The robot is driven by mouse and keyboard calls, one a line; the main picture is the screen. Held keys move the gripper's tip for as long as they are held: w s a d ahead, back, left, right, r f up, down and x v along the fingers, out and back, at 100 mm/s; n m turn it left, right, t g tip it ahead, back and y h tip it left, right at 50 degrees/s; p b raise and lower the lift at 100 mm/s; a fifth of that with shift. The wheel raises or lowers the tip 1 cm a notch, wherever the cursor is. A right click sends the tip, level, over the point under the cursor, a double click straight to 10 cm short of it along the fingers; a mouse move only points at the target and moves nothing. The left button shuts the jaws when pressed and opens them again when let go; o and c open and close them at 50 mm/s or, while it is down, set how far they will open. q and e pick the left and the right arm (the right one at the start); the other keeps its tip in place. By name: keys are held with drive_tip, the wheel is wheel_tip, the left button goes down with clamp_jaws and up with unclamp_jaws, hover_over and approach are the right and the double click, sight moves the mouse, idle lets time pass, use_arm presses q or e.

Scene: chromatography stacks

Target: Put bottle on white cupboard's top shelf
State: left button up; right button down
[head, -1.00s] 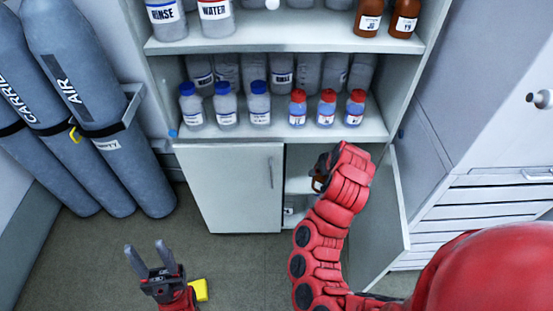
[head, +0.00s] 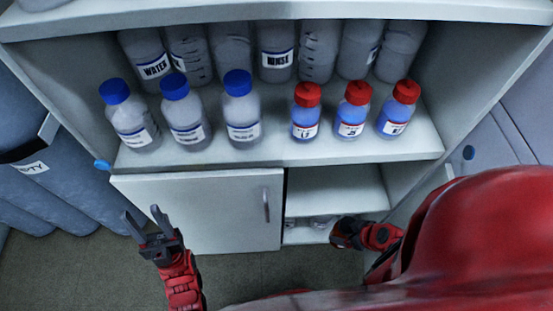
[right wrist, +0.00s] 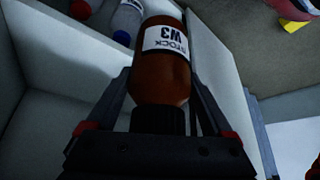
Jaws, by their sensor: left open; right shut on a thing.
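The white cupboard (head: 200,205) fills the middle of the head view. The bottle is not clear in the head view. My left gripper (head: 148,222) is open and empty in front of the closed left door.
The middle shelf (head: 270,155) holds blue-capped bottles (head: 186,112) and red-capped bottles (head: 352,112) in front, with clear bottles (head: 276,45) behind. Grey cylinders (head: 50,190) stand left. My right arm covers the lower right. Pale panels flank the bottle in the right wrist view.

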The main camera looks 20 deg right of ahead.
drive_tip(key=shift+a+f, duration=0.2)
drive_tip(key=shift+a, duration=0.45)
drive_tip(key=shift+w+d+b, duration=0.15)
drive_tip(key=shift+w+b, duration=0.15)
drive_tip(key=shift+w, duration=0.2)
drive_tip(key=w+d, duration=0.1)
drive_tip(key=w, duration=0.3)
drive_tip(key=w+d+b, duration=0.1)
drive_tip(key=w, duration=0.4)
drive_tip(key=w+d+b, duration=0.1)
drive_tip(key=w, duration=0.3)
drive_tip(key=shift+w+d, duration=0.1)
drive_tip(key=shift+w, duration=0.1)
drive_tip(key=w, duration=0.2)
drive_tip(key=w+f, duration=0.1)
drive_tip(key=shift+w+d, duration=0.1)
drive_tip(key=shift+d, duration=0.25)
drive_tip(key=shift+f, duration=0.2)
